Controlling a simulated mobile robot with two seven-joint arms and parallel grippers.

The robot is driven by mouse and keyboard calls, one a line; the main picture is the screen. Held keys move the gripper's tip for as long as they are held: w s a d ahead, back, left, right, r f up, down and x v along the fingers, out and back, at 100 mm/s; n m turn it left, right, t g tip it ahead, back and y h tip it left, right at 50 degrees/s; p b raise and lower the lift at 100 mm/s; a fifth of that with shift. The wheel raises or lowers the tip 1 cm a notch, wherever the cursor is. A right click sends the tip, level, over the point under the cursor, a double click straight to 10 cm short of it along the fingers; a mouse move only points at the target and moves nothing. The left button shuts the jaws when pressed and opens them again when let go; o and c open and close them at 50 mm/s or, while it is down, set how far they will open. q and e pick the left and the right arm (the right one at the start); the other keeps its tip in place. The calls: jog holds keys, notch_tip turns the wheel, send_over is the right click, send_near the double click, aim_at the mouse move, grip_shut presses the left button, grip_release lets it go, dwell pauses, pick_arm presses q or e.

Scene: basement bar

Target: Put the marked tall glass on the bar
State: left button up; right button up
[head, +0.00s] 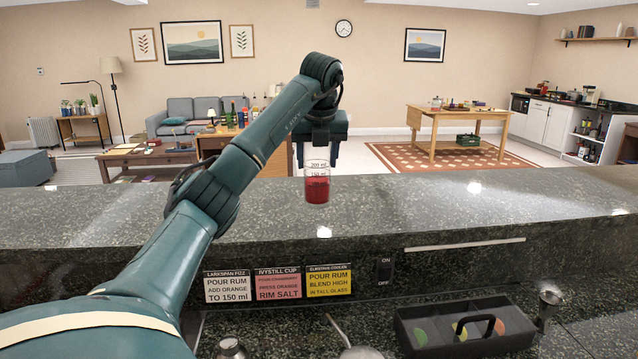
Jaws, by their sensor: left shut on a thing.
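The marked tall glass (317,188) is clear, has volume marks with 200 ml near its top, and holds red liquid in its lower part. My left gripper (318,158) points down with its fingers around the upper part of the glass and is shut on it. The glass is upright, in front of the dark speckled stone bar (470,205) top in the head view. I cannot tell whether its base touches the stone or hangs just above it. My right gripper is not in view.
Three recipe cards, white (228,286), pink (278,284) and yellow (329,281), stand against the bar's near face. A dark caddy (420,342) with coloured pieces and a metal jigger (548,297) are at lower right. The bar top is bare on both sides of the glass.

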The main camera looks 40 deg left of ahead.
aim_at(317, 176)
pick_arm(q)
notch_tip(317, 176, down, 4)
jog(key=shift+f, duration=0.15)
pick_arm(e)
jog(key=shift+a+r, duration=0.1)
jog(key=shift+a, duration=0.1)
pick_arm(q)
jog(key=o, duration=1.1)
jog(key=shift+f, duration=0.15)
jog(key=o, duration=0.5)
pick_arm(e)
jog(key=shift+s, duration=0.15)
pick_arm(q)
jog(key=p+v, duration=0.2)
jog(key=v, duration=1)
jog(key=shift+p, duration=0.4)
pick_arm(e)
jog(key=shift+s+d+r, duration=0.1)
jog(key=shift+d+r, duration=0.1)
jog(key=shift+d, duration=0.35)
